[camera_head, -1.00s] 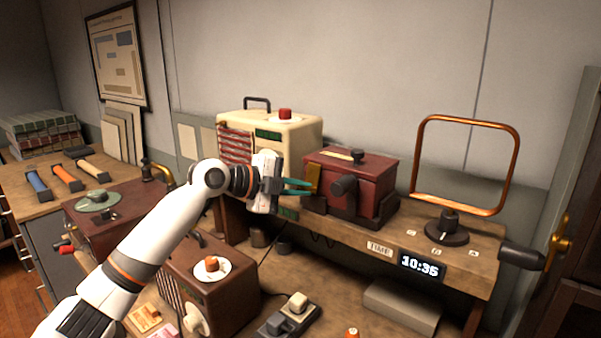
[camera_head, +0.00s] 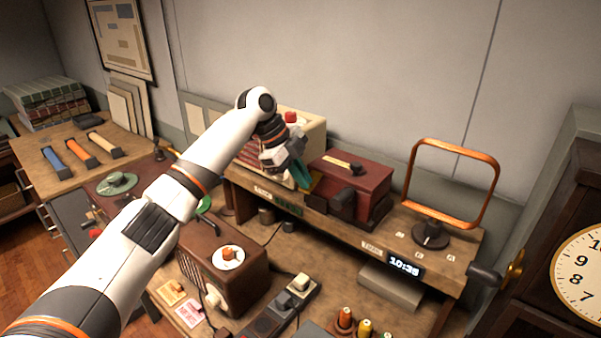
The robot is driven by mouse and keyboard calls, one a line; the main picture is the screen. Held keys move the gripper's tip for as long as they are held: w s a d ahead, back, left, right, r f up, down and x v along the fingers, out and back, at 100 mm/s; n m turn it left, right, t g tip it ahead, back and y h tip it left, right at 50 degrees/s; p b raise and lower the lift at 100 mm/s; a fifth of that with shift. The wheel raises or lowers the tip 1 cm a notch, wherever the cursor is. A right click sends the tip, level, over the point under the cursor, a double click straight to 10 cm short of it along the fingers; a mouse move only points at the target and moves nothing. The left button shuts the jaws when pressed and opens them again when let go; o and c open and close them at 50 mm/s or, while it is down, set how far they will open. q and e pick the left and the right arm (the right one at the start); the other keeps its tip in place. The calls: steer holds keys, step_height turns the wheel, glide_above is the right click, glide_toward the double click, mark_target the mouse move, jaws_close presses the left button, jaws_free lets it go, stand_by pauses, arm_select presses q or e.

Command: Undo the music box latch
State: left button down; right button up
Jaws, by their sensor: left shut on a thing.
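The music box (camera_head: 374,186) is a dark red box with a black crank-like knob on its front, on the raised wooden shelf. A brass strip and a small black knob show on its lid. The brass latch (camera_head: 314,186) is a small yellowish piece at the box's left end, mostly hidden by my gripper. My left gripper (camera_head: 302,176), with green fingers, reaches down from above and is shut at the latch. Its exact hold is hidden behind the fingers and wrist. My right gripper is not in view.
A cream cabinet (camera_head: 309,130) stands close behind my left wrist. A copper frame (camera_head: 490,190) stands on the shelf at right. A digital clock (camera_head: 405,265) is on the shelf front. A brown radio (camera_head: 232,262) and spools (camera_head: 345,318) are on the bench below.

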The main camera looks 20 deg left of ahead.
arm_select(q)
steer(key=shift+w+d+r+g, duration=0.1)
steer(key=shift+w+r+g, duration=0.1)
steer(key=shift+r+g, duration=0.3)
stand_by(0.3)
steer(key=c, duration=1.5)
jaws_free()
steer(key=shift+r, duration=0.25)
steer(key=b+v, duration=0.2)
steer(key=v, duration=0.9)
steer(key=shift+w+r, duration=0.15)
steer(key=shift+r, duration=0.1)
steer(key=shift+y, duration=0.3)
